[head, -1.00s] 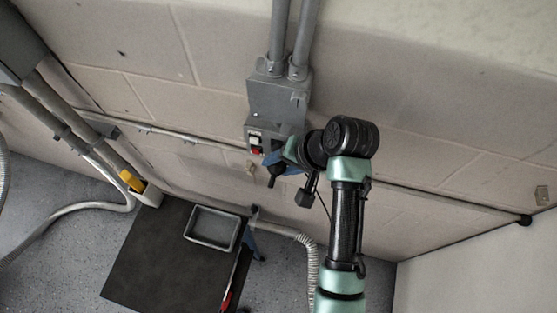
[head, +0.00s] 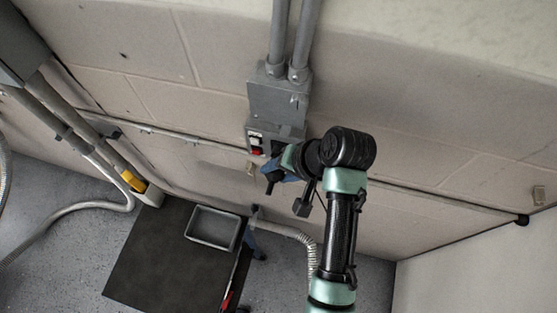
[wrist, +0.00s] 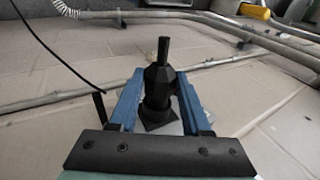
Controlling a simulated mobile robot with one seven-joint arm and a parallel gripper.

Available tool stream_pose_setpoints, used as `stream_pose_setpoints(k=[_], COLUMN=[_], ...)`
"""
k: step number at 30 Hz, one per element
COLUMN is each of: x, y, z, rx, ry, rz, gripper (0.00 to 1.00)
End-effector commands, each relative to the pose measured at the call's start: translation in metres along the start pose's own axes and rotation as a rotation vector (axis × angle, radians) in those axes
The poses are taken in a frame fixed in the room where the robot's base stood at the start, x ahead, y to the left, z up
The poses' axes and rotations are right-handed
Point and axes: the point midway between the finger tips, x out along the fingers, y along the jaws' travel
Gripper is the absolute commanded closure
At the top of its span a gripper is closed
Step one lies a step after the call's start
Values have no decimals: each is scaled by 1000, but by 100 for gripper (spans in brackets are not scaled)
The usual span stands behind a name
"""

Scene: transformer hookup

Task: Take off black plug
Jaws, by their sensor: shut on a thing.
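The black plug (wrist: 159,85) stands between the two blue fingers of my gripper (wrist: 160,95) in the wrist view. It has a thin stem, a wider faceted body and a square base. My gripper is shut on it. In the head view the plug (head: 270,187) shows as a small dark shape below the grey wall box (head: 277,100). My gripper (head: 277,174) is at the lower front of that box. The arm hides part of the fingers and the contact there. I cannot tell whether the plug is still seated in the box.
The wall box carries a red and a white switch (head: 256,143), close to my gripper. A conduit (head: 440,196) runs along the wall. A dark table (head: 165,255) with a grey tray (head: 213,227) stands below left. A yellow part (head: 132,181) is at the left.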

Motion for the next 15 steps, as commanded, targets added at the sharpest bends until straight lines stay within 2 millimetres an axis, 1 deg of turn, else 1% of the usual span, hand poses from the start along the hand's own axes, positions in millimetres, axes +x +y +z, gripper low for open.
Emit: stream_pose_setpoints(k=[15], x=[-3], y=[-1], z=[12], rx=[0], ry=[2], rz=[-1], gripper=[100])
